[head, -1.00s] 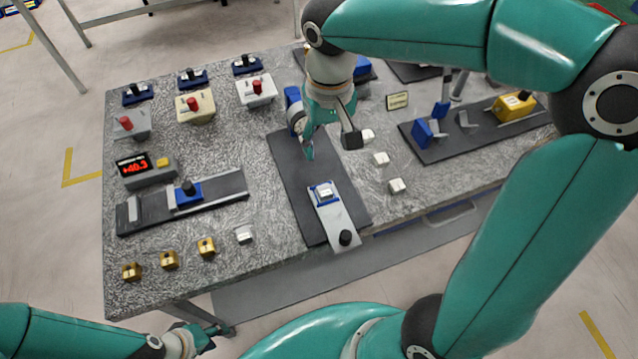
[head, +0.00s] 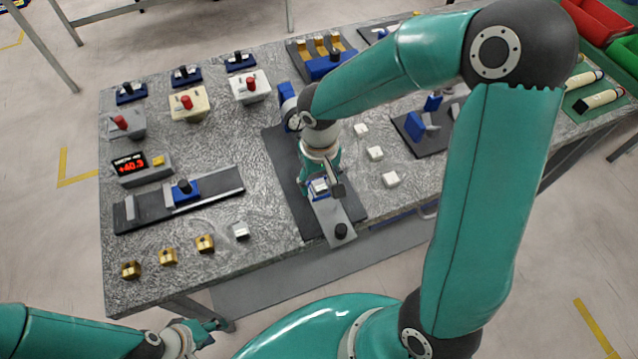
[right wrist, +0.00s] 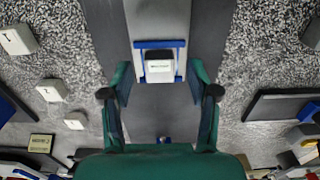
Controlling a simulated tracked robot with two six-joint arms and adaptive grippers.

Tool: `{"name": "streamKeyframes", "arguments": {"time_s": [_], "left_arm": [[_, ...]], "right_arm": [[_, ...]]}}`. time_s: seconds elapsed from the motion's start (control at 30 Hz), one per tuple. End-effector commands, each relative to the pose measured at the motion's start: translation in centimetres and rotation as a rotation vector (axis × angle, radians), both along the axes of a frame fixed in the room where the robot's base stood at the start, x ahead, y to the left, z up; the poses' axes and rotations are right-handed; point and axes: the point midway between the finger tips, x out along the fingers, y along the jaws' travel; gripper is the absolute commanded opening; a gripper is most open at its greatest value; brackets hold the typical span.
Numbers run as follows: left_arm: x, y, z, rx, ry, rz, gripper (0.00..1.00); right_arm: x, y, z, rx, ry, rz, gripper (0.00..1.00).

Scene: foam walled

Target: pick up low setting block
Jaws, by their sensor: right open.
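A white block (head: 320,186) with small dark lettering sits in a blue cradle on the grey slide of a dark fixture. In the right wrist view the block (right wrist: 160,67) lies between my right gripper's fingers, with a gap on each side. My right gripper (head: 319,191) is open and points down over the cradle; it partly hides the block in the head view. Other white blocks (head: 375,153) lie to its right, and one more (head: 240,231) lies to the left. My left gripper (head: 207,332) is off the table's front edge, small in view.
The grey slide (head: 336,222) with its black knob reaches to the table's front edge. A black rail with a blue slider (head: 182,192) and several brass blocks (head: 168,256) are to the left. A readout (head: 131,162) shows +40.3. A blue-ended fixture (head: 415,126) stands to the right.

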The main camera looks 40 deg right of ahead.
Motion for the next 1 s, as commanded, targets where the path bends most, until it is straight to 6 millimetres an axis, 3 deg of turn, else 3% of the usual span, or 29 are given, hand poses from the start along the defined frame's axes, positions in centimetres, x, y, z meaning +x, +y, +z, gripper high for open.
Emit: {"name": "streamKeyframes", "arguments": {"time_s": [0.3,0.6,0.7,1.0], "left_arm": [[-0.01,0.0,0.02,0.0,0.0,0.0,0.4],[-0.02,-0.01,0.02,0.0,0.0,0.0,0.4],[-0.01,0.0,0.02,0.0,0.0,0.0,0.4],[-0.01,0.0,0.03,0.0,0.0,0.0,0.4]], "right_arm": [[-0.01,-0.02,-0.83,0.001,-0.001,-0.001,0.6],[-0.02,-0.06,-0.8,0.001,-0.001,-0.001,0.12],[-0.04,-0.06,-0.8,0.0,-0.001,-0.002,0.0],[-0.02,-0.09,-0.68,0.0,-0.002,-0.002,0.0]]}}
